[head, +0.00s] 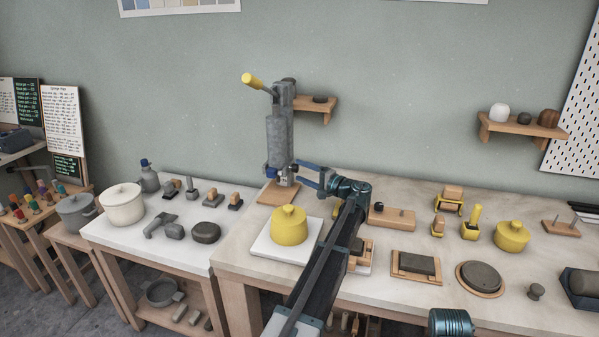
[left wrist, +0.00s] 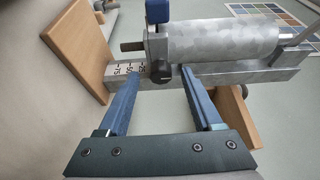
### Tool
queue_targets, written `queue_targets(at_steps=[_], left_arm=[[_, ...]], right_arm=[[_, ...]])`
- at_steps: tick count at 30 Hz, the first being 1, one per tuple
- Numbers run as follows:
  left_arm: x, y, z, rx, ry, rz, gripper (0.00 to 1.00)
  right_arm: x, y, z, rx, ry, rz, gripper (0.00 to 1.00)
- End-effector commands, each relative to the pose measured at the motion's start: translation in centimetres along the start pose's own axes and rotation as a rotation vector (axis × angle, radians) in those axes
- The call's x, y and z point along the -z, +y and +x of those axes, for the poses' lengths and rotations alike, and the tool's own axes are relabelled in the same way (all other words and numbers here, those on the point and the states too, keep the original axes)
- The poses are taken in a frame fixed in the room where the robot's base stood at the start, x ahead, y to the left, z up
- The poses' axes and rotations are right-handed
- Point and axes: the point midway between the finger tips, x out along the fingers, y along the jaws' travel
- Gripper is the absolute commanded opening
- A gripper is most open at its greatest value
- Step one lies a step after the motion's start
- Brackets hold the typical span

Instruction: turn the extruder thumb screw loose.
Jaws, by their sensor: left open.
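The extruder (head: 279,138) stands upright on a wooden base against the wall, its grey barrel topped by a yellow-ended lever. In the left wrist view the barrel (left wrist: 225,40) lies sideways. A small dark round knob, which looks like the thumb screw (left wrist: 161,72), sits on the grey rail beside a marked scale. I cannot make it out clearly in the head view. My left gripper (head: 299,176) is open in front of the lower extruder. Its two blue fingers (left wrist: 160,77) point at the rail, one on each side of the knob, with no clear contact. My right gripper is not in view.
A blue part (left wrist: 158,12) juts from the extruder close to the knob. A yellow lidded pot (head: 289,226) on a white slab stands in front of the extruder. A wooden block (head: 391,217) lies to the right. A small shelf (head: 318,107) hangs behind.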

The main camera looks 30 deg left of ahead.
Motion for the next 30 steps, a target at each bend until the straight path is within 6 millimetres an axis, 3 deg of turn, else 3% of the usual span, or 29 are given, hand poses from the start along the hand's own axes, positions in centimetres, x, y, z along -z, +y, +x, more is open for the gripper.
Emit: queue_targets(at_steps=[9, 15, 21, 30], left_arm=[[-0.1, 0.0, -7.1, -0.001, 0.004, 0.0, 0.67], [0.0, 0.0, -10.4, -0.001, 0.004, 0.0, 0.67], [0.0, 0.0, -12.0, -0.001, 0.002, 0.0, 0.67], [0.0, 0.0, -12.2, -0.001, 0.001, 0.0, 0.67]], right_arm=[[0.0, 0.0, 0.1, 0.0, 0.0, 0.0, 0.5], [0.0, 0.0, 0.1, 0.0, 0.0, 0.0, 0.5], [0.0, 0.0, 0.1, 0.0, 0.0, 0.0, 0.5], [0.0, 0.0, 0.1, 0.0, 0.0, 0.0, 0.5]])
